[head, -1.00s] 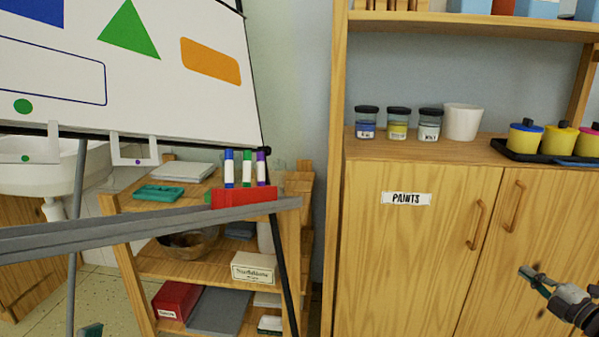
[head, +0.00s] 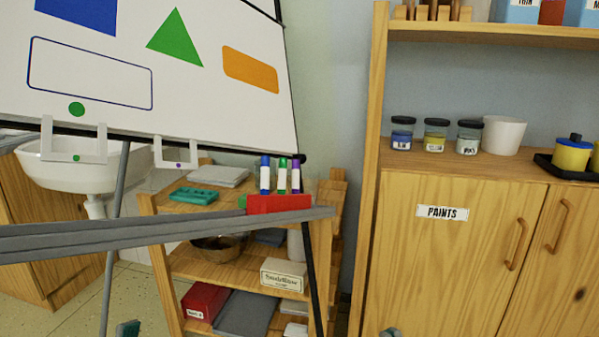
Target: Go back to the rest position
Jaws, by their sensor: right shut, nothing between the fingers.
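My right gripper (head: 390,332) shows only as a small grey tip at the bottom edge, in front of the wooden cabinet (head: 440,265). It is shut and no object shows at it. The rest of it and its arm are below the picture.
A whiteboard easel (head: 200,110) stands at the left, its grey ledge (head: 150,232) bearing a red marker holder (head: 280,204). Behind are a low wooden shelf (head: 225,268) and a white sink (head: 75,172). Paint jars (head: 436,136) and a white cup (head: 502,136) stand on the cabinet.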

